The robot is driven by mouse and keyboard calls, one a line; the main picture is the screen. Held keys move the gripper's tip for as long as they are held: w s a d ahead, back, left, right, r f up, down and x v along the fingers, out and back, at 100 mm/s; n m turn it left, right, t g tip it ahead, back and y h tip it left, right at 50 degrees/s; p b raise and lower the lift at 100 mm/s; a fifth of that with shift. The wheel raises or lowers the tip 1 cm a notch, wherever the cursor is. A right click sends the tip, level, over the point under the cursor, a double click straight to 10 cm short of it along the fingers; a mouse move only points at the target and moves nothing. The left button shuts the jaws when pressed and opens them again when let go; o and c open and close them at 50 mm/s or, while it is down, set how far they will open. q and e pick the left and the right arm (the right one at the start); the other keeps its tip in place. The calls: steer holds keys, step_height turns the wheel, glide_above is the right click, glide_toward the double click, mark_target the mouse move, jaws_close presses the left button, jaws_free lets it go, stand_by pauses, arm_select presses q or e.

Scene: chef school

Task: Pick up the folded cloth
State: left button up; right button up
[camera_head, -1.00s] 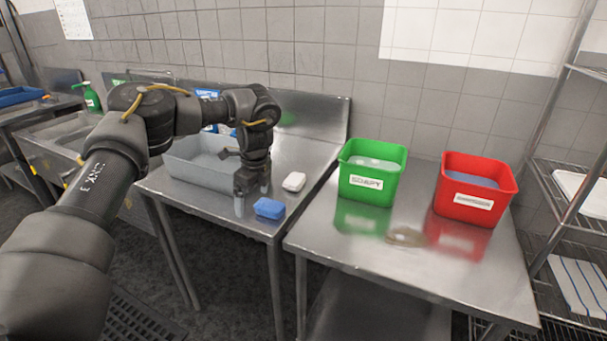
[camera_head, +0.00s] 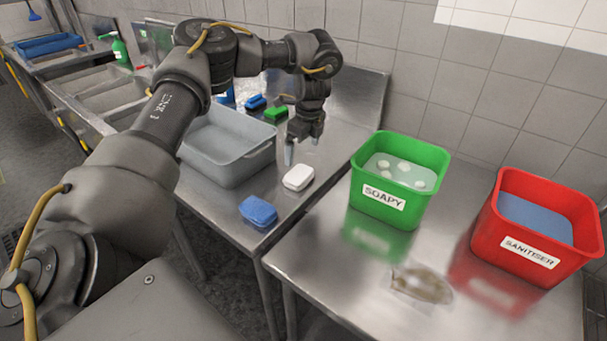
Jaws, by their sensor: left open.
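Two small folded-looking pads lie on the left steel table: a white one (camera_head: 298,177) and, nearer its front edge, a blue one (camera_head: 258,211). I cannot tell for sure which is the folded cloth. My left gripper (camera_head: 302,148) points down just behind the white pad in the picture, its fingers apart and nothing between them. The gap between fingertips and tabletop is hard to judge. Both pads are in plain view. My right gripper is not in view.
A grey tub (camera_head: 226,150) stands left of my left gripper, with green (camera_head: 276,114) and blue (camera_head: 255,102) blocks behind. On the right table (camera_head: 330,262) stand a green SOAPY bucket (camera_head: 385,198) and a red SANITISER bucket (camera_head: 526,247), with a brownish smear (camera_head: 421,284) in front.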

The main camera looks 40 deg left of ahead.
mark_target(299, 174)
arm_select(q)
step_height(299, 174, down, 3)
steer(key=shift+a+r, duration=0.1)
steer(key=f, duration=0.2)
steer(key=w+f, duration=0.1)
steer(key=shift+a+f, duration=0.1)
steer(key=shift+a, duration=0.25)
steer(key=shift+s, duration=0.35)
steer(key=shift+f, duration=0.2)
steer(key=f+p, duration=0.1)
steer(key=f, duration=0.3)
steer(key=shift+a+p, duration=0.35)
steer(key=shift+a, duration=0.05)
steer(key=shift+f, duration=0.2)
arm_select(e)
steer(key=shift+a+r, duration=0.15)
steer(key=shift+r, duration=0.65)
arm_select(q)
steer(key=shift+c, duration=0.3)
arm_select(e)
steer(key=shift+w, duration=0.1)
